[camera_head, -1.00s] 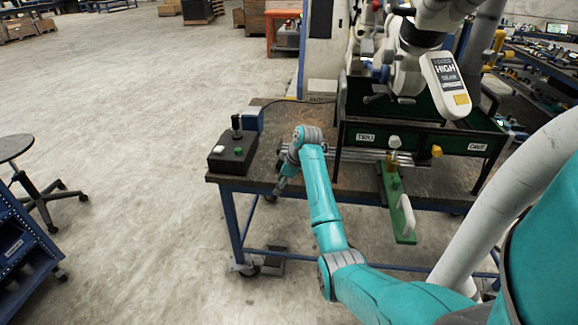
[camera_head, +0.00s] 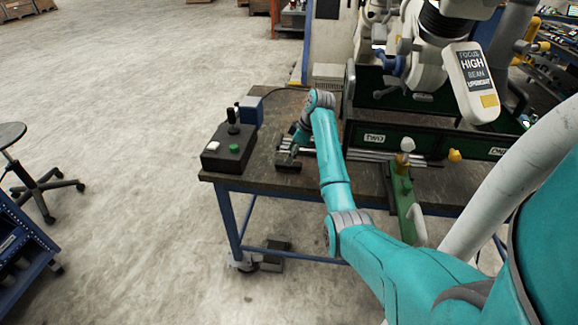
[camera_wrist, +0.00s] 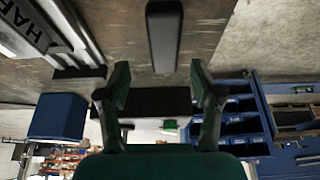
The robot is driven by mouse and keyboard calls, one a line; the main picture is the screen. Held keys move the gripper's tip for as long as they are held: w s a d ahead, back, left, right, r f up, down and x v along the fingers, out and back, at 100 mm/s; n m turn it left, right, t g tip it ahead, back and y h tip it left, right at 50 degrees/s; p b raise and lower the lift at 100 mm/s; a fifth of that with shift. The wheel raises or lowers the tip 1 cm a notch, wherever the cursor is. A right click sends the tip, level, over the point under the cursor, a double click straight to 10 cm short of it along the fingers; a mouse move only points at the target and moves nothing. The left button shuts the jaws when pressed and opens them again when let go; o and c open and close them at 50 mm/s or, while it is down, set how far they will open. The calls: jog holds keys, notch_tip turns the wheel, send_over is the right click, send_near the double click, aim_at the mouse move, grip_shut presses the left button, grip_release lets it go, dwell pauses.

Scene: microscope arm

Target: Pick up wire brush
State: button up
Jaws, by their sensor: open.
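A long dark bar with rounded ends (camera_wrist: 164,36), which looks like the wire brush, lies on the brown tabletop in the wrist view. No bristles show, so I cannot be sure it is the brush. My gripper (camera_wrist: 159,70) is open and empty. Its two fingers stand apart on either side of the bar's line, and the bar lies beyond the fingertips. In the head view my gripper (camera_head: 291,153) is low over the front part of the table, partly hidden by my wrist. A small dark shape there cannot be told apart from the fingers.
A green bar-shaped tool (camera_head: 402,200) lies to the right, near a dark green bin (camera_head: 384,138). Bare worktable (camera_head: 263,157) shows between.

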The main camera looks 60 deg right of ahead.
aim_at(289, 167)
jog(key=shift+s+x, duration=0.15)
jog(key=shift+x, duration=1.05)
jog(key=shift+s+x, duration=0.15)
jog(key=shift+x, duration=1.1)
jog(key=shift+a+f, duration=0.15)
jog(key=shift+f, duration=0.2)
grip_shut()
